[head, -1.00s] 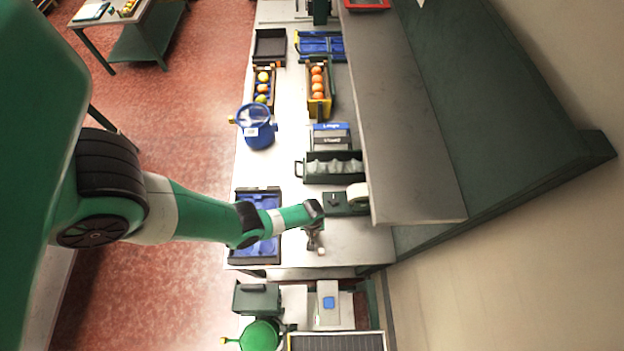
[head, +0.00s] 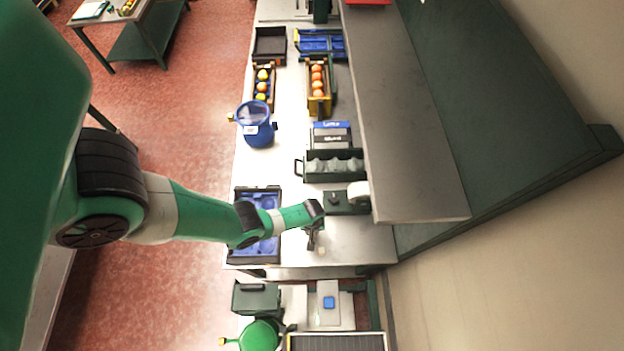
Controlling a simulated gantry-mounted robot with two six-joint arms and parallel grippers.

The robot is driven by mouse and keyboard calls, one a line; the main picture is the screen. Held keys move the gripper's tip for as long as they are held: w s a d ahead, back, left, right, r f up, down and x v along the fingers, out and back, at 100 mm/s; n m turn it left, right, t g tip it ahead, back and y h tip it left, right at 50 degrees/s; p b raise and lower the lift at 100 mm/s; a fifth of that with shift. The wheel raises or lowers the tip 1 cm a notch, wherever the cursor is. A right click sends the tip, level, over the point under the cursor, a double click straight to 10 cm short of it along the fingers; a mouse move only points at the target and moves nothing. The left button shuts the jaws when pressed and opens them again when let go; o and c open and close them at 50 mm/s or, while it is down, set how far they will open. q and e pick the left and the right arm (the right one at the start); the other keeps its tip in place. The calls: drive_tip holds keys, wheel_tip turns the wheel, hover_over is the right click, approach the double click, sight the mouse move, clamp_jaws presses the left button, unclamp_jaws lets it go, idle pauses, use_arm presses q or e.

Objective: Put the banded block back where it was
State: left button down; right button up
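My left arm comes in from the left, and its gripper (head: 313,243) points down over the bench just right of the blue-lined tray. The gripper is small and dark here, and I cannot tell whether its fingers are open or shut. A small pale object (head: 322,251) shows on the bench right beside the fingertips. It may be the banded block, but no bands can be made out, and I cannot tell whether the fingers touch it. My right gripper is not in view.
A black tray with blue lining (head: 243,256) lies under my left forearm. A dark green box (head: 340,203) stands just behind the gripper, and a grey shelf (head: 420,190) overhangs the right side. A blue canister (head: 257,128) stands farther back. Bare bench lies right of the gripper.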

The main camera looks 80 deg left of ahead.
use_arm(q)
drive_tip(key=shift+c, duration=0.9)
unclamp_jaws()
